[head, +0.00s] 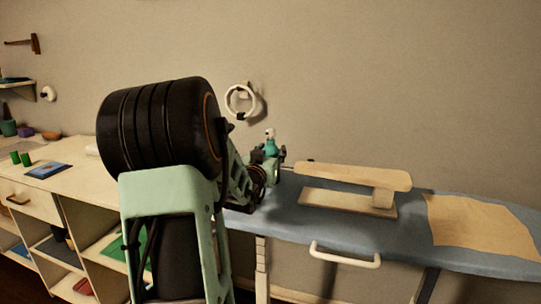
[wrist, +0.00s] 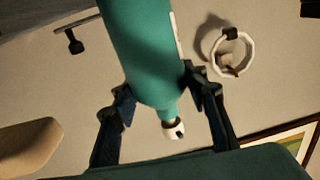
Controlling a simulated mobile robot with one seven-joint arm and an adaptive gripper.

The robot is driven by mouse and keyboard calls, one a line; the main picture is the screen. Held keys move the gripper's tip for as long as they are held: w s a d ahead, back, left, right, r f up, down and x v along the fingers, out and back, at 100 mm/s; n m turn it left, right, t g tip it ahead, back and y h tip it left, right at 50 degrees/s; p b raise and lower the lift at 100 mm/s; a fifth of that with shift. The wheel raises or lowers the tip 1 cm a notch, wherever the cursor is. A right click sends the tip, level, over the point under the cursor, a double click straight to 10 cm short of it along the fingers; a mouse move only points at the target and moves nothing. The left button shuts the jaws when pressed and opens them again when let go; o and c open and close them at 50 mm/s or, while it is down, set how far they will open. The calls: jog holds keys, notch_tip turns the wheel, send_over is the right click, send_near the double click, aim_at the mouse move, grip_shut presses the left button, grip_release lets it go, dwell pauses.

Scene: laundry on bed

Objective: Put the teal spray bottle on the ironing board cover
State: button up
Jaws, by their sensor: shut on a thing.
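The teal spray bottle (head: 271,147) is held in my gripper (head: 276,164) above the left end of the ironing board, with its white top upward. In the wrist view the bottle (wrist: 145,50) lies between the two dark fingers of my gripper (wrist: 160,98), which are shut on it. Its white nozzle shows at the bottom of that view. The blue-grey ironing board cover (head: 290,222) stretches to the right in the head view. My arm hides the board's left end and part of the bottle.
A small wooden sleeve board (head: 350,177) stands on the cover, right of my gripper. A tan cloth (head: 478,226) lies farther right. A white counter (head: 80,185) with shelves stands at left. A white ring (head: 230,103) hangs on the wall behind. Bare cover shows in front of the sleeve board.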

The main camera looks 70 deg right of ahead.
jog(key=shift+r, duration=0.1)
jog(key=o, duration=1.3)
jog(key=a, duration=0.4)
jog(key=s+a, duration=0.1)
jog(key=a, duration=0.3)
jog(key=s+a, duration=0.1)
jog(key=a, duration=0.3)
jog(key=shift+s+p, duration=0.15)
jog(key=shift+p, duration=0.25)
